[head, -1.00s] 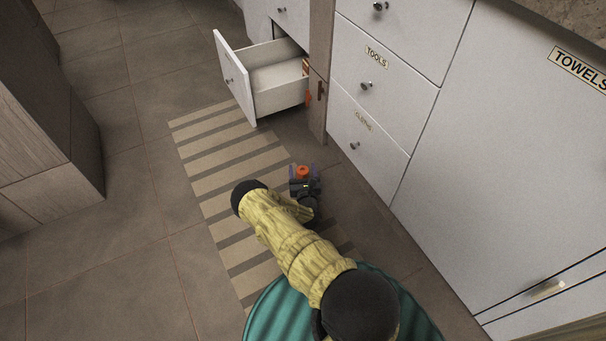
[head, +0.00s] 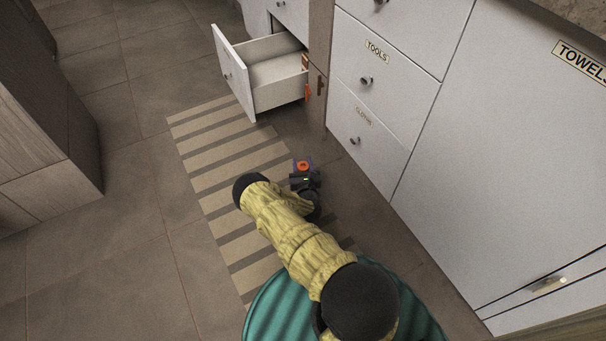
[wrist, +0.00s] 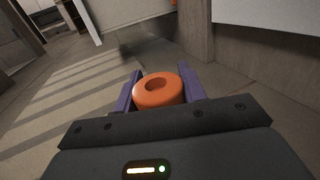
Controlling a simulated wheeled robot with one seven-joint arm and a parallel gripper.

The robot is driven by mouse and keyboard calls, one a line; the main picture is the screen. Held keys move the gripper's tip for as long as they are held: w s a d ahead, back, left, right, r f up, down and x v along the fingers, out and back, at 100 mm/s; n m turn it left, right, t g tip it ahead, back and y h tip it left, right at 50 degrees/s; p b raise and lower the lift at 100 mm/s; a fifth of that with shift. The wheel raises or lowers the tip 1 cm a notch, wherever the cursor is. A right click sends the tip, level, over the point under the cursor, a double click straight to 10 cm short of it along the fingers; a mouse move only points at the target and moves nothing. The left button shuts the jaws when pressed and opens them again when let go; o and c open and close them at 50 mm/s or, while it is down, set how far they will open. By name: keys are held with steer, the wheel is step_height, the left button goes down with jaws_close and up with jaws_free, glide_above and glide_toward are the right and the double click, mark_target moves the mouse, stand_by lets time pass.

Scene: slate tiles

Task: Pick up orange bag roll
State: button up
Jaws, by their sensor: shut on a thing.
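The orange bag roll (wrist: 160,90) is a short ring-shaped roll with a hole in its top. In the wrist view it sits between the two purple fingers of my gripper (wrist: 163,92), which is shut on it. In the head view the orange roll (head: 303,166) shows at the tip of my gripper (head: 303,167), over the floor near the right edge of the striped mat. The roll's lower part is hidden by my gripper, and I cannot tell its exact height above the floor.
A white drawer (head: 238,75) stands open beyond my gripper. Closed white drawers (head: 370,130) labelled TOOLS and CLOTHS are on the right, beside a large TOWELS front (head: 500,150). A striped mat (head: 215,165) lies on the tiles. Open floor (head: 100,240) lies to the left.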

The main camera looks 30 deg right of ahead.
steer(key=shift+w+a+r, duration=0.1)
steer(key=shift+r+p, duration=0.45)
steer(key=shift+r, duration=0.1)
step_height(320, 180, up, 9)
steer(key=p, duration=0.5)
steer(key=shift+f, duration=0.1)
steer(key=s+a+r+n+y+p, duration=0.1)
steer(key=s+a+r+y+p, duration=0.1)
steer(key=a+r+p, duration=0.55)
steer(key=s+a+r+n+t+y+p, duration=0.15)
steer(key=a+r+p, duration=0.3)
steer(key=r, duration=0.65)
steer(key=s+a+r+n+g+y+p, duration=0.1)
steer(key=s+a+r+n+y+p, duration=0.15)
steer(key=a+r+p, duration=0.4)
steer(key=s+r+m+p, duration=0.1)
steer(key=s+r+p, duration=0.2)
steer(key=r+p, duration=3.2)
step_height(320, 180, up, 6)
steer(key=shift+d+p, duration=0.2)
steer(key=shift+p, duration=0.1)
steer(key=shift+f+t, duration=0.1)
steer(key=shift+t, duration=0.15)
